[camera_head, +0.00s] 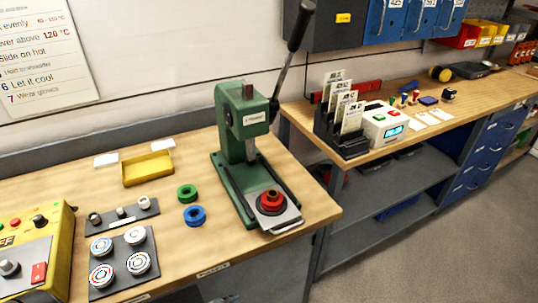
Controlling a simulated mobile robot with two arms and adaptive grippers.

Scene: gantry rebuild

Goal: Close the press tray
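The green press (243,125) stands on the wooden workbench, its black-handled lever (290,65) raised up to the right. Its press tray (283,221) is a grey plate sticking out past the front of the green base, toward the bench's front edge. A red ring with a dark centre (271,202) sits on the tray. The ram is above and behind the tray, apart from the red ring. Neither of my grippers shows in the head view.
A green ring (187,192) and a blue ring (195,216) lie left of the press. A yellow tray (148,169), a dark plate with round gauges (124,262) and a yellow control box (36,254) are further left. A second bench (470,98) stands at right.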

